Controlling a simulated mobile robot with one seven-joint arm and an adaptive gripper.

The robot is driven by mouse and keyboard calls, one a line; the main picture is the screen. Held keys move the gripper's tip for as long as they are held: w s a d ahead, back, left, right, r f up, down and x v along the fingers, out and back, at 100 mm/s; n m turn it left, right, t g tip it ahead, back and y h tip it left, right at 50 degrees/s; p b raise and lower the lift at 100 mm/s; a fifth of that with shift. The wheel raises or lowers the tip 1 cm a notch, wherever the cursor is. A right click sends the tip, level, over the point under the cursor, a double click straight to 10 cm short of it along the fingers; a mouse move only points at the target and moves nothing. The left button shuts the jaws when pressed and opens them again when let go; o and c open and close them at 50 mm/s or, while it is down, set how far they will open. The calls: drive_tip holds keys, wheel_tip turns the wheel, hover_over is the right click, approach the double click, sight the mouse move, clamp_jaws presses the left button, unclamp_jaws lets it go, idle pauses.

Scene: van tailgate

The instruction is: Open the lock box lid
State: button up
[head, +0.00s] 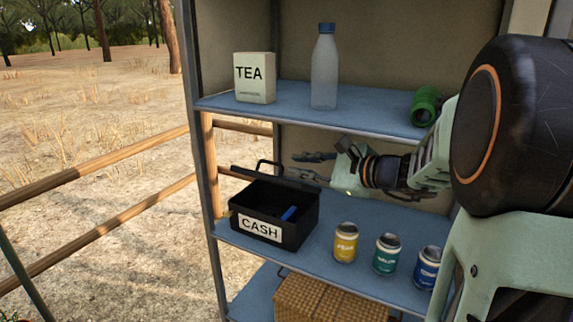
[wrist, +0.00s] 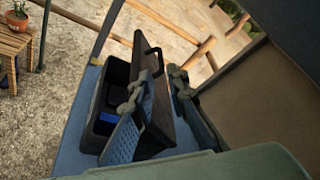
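The black lock box (head: 271,233), labelled CASH, stands on the middle shelf. Its lid (head: 245,174) is raised, with the handle (head: 268,164) at its top edge, and the inside shows. A blue item (head: 290,213) lies inside. In the wrist view the lid (wrist: 163,112) stands up at a tilt beside the open box (wrist: 96,112). My gripper (head: 308,165) is at the right rear of the box, near the lid, fingers apart. In the wrist view my gripper (wrist: 158,84) has one finger on each side of the lid; I cannot tell whether either touches it.
Yellow (head: 345,243), teal (head: 386,254) and blue (head: 428,267) cans stand right of the box. The upper shelf (head: 300,108) runs just above my gripper, holding a tea box (head: 254,78), a bottle (head: 324,70) and a green item (head: 426,105). A wicker basket (head: 325,299) sits below.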

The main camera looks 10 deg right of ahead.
drive_tip(key=shift+s+d+r, duration=0.15)
drive_tip(key=shift+s+d, duration=0.25)
drive_tip(key=shift+s, duration=0.15)
